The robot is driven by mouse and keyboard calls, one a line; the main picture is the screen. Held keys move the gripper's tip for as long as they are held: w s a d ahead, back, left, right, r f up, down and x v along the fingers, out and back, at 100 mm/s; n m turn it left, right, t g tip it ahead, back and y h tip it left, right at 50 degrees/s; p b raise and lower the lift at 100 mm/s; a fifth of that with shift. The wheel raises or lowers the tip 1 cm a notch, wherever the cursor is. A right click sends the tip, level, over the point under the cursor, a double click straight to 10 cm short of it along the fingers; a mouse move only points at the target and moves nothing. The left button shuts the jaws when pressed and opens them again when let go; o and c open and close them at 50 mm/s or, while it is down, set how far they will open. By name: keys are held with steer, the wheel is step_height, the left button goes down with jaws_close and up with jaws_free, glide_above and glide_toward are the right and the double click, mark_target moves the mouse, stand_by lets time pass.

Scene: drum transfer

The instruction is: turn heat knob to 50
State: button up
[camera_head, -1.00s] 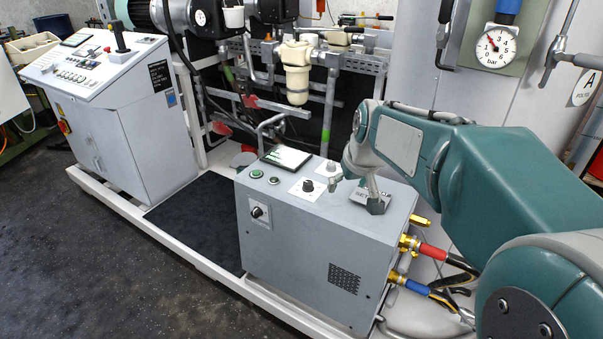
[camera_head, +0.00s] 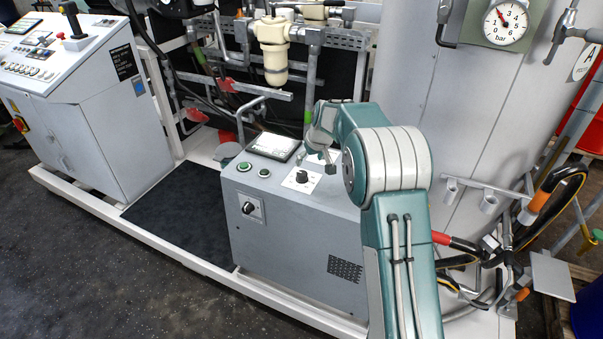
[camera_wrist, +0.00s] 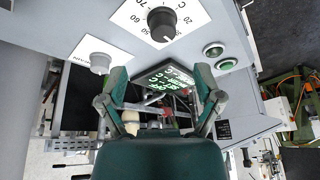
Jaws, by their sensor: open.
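The heat knob is a black round knob (camera_head: 302,177) on a white dial plate on top of the grey cabinet (camera_head: 290,220). In the wrist view the knob (camera_wrist: 162,24) shows at the top, with a °C scale around it. A pale mark shows on its lower edge, towards the 30 side; its exact reading is too small to tell. My gripper (camera_head: 325,160) is above the cabinet top, just right of and behind the knob. In the wrist view my gripper (camera_wrist: 160,76) has its fingers spread, with nothing held. The knob lies beyond the fingertips, apart from them.
A white knob (camera_wrist: 97,62) is beside the heat knob. A display (camera_head: 274,146) and two green buttons (camera_head: 254,169) are on the same top. A black switch (camera_head: 249,208) is on the front. A bent pipe handle (camera_head: 262,108) rises behind the display.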

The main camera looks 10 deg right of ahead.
mark_target(303, 174)
steer(key=x, duration=0.8)
steer(key=shift+a+f, duration=0.2)
steer(key=shift+a, duration=0.1)
steer(key=shift+w+d+f, duration=0.1)
steer(key=shift+w+f, duration=0.1)
steer(key=shift+f, duration=0.05)
steer(key=c, duration=1.2)
